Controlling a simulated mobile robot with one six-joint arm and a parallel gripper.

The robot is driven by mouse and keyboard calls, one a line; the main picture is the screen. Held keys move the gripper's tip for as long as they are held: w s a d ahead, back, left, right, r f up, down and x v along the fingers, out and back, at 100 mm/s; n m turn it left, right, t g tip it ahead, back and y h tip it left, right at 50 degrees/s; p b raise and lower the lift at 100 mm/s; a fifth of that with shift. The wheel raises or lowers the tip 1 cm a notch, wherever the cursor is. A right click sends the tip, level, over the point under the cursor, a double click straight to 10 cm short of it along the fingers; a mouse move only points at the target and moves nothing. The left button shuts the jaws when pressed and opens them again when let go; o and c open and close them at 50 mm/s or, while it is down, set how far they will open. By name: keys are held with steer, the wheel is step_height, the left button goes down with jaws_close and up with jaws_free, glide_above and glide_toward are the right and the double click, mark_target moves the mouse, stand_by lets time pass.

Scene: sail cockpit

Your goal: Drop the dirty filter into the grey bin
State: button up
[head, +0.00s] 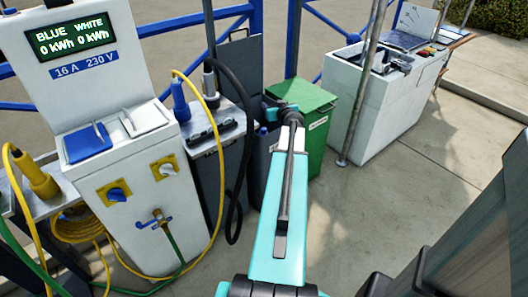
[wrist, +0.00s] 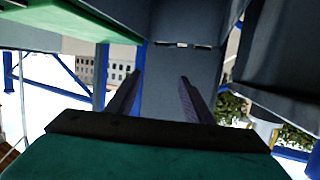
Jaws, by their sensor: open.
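The grey bin (head: 262,150) stands left of the green bin, partly hidden behind my arm. Its dark grey lid (head: 240,69) is raised upright at the back. In the wrist view, which appears upside down, the grey lid (wrist: 174,88) is behind my fingers, with the bin's grey body (wrist: 186,18) above it. My gripper (wrist: 161,76) is open, with its two fingers apart and nothing between them. In the head view my gripper (head: 270,108) is at the grey bin's opening, in front of the lid. I see no dirty filter in either view; the bin's inside is hidden.
A closed green bin (head: 315,119) stands right of my gripper. A white power pedestal (head: 130,160) and a dark cabinet (head: 213,130) with cables stand left. A metal pole (head: 362,85) and white counter (head: 392,110) are right. Pavement (head: 420,200) at right is clear.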

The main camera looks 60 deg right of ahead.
steer(key=shift+v, duration=2.6)
